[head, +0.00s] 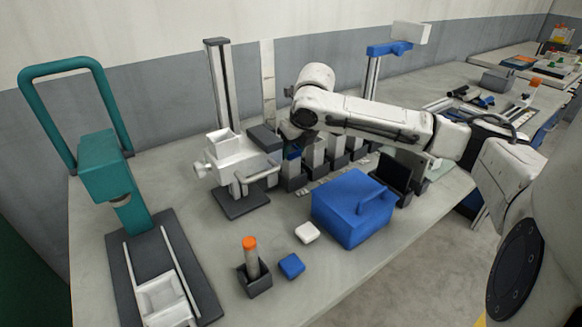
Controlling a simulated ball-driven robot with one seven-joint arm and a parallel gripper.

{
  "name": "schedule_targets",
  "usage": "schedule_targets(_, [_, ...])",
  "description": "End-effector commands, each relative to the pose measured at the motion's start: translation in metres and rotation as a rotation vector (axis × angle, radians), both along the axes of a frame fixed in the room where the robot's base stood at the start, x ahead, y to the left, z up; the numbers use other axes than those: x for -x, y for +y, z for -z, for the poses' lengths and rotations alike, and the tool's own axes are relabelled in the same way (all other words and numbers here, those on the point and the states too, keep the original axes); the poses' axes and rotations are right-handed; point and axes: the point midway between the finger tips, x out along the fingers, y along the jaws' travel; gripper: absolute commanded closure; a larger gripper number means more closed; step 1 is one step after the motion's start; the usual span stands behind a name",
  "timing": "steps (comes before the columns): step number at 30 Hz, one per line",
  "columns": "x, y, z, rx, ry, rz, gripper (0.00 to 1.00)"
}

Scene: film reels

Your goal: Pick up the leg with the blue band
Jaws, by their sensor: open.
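A pale upright leg with a blue band (293,156) stands in a dark holder, at the left end of a row of similar pale legs in dark holders. My arm reaches in from the right and bends down over this row. My gripper (291,138) is a small dark shape below the wrist, open, just above the blue-banded leg. The wrist hides part of it, and the fingers are too small to make out. I cannot tell whether they touch the leg.
A blue box (345,212) with a handle stands in front of the row. A white fixture with a post (228,160) is close on the left. An orange-topped peg (251,258) stands in a dark holder near the front. The front right of the table is mostly clear.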

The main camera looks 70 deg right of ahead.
Motion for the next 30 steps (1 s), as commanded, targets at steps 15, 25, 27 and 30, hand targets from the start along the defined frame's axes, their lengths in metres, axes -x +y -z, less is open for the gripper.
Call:
schedule_targets(15, [0.0003, 0.0003, 0.0002, -0.001, 0.001, 0.000, 0.86])
schedule_targets(25, [0.0005, 0.0004, 0.0007, -0.002, 0.003, 0.000, 1.00])
schedule_targets(27, [0.0006, 0.0005, 0.0010, -0.002, 0.003, 0.000, 1.00])
schedule_targets(30, [0.0007, 0.0005, 0.0010, -0.002, 0.003, 0.000, 1.00])
